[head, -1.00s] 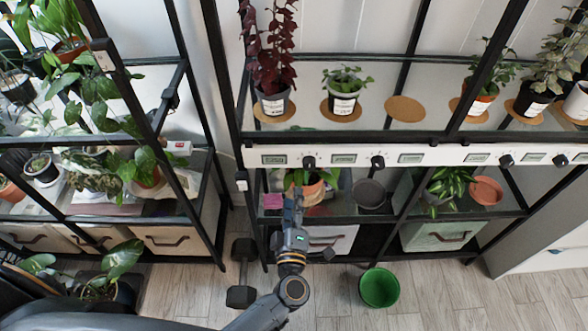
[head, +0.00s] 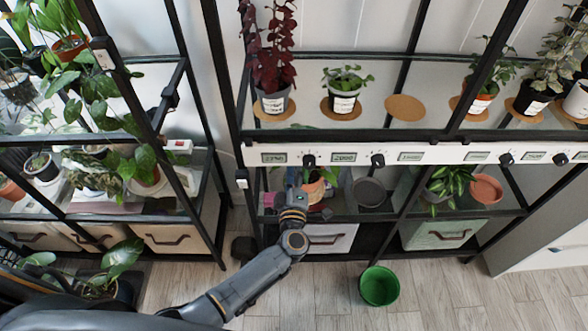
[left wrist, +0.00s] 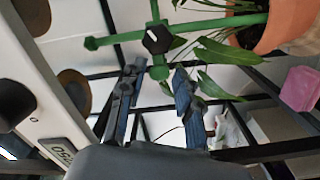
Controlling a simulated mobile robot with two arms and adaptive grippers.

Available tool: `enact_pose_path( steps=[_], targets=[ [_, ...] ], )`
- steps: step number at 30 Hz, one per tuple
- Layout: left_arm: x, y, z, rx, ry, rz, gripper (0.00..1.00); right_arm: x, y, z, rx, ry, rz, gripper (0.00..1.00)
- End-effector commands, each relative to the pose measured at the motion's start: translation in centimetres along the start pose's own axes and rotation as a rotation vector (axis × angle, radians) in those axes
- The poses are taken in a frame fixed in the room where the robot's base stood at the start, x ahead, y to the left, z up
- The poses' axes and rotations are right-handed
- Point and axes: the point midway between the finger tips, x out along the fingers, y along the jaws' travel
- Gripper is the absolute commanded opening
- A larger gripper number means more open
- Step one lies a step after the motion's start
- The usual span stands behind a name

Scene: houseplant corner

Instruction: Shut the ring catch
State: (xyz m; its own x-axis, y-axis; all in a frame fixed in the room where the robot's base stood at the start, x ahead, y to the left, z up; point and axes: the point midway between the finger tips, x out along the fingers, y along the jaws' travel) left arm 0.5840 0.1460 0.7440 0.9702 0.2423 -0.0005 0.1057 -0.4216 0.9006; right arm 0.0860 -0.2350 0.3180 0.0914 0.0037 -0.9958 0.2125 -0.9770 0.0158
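In the left wrist view, thin green bars cross near a black knob (left wrist: 157,39), beside a terracotta pot (left wrist: 278,25) with long green leaves. A short green arm with a rounded end (left wrist: 160,72) hangs below the knob. I take these green parts to be the ring catch; whether it is open or shut I cannot tell. My left gripper (left wrist: 158,76) has its fingers apart, with the rounded end appearing between the tips; contact is unclear. In the head view my left arm reaches the lower shelf by the potted plant (head: 313,190), its fingertips hard to make out. My right gripper is not in view.
A white panel (head: 400,155) with displays and black knobs runs just above the lower shelf. A pink block (left wrist: 300,88) lies near the pot. A dark grey pot (head: 369,192) stands to the right. A green bucket (head: 379,286) is on the floor.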

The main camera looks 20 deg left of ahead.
Motion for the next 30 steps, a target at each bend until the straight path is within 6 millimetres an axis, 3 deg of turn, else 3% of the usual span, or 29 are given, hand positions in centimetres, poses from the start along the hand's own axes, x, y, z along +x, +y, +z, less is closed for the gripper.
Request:
enact_pose_path(
  steps=[1, 3, 4, 27, 28, 30],
  targets=[
    [-0.01, 0.00, 0.00, 0.000, 0.000, 0.000, 0.17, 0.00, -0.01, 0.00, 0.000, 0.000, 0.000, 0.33],
    [-0.02, 0.00, -0.01, 0.000, 0.000, 0.000, 0.02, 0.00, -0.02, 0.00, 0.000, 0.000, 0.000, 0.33],
    [-0.02, 0.00, 0.00, 0.000, 0.000, 0.000, 0.00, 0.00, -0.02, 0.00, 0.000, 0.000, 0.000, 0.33],
    [0.11, 0.35, 0.86, 0.001, 0.117, -0.058, 0.00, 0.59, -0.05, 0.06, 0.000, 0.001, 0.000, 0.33],
    [0.11, 0.35, 0.86, 0.001, 0.117, -0.058, 0.26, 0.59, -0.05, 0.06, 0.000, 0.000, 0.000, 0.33],
    [0.11, 0.35, 0.86, 0.001, 0.117, -0.058, 0.40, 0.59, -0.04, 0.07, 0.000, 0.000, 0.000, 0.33]
  ],
)
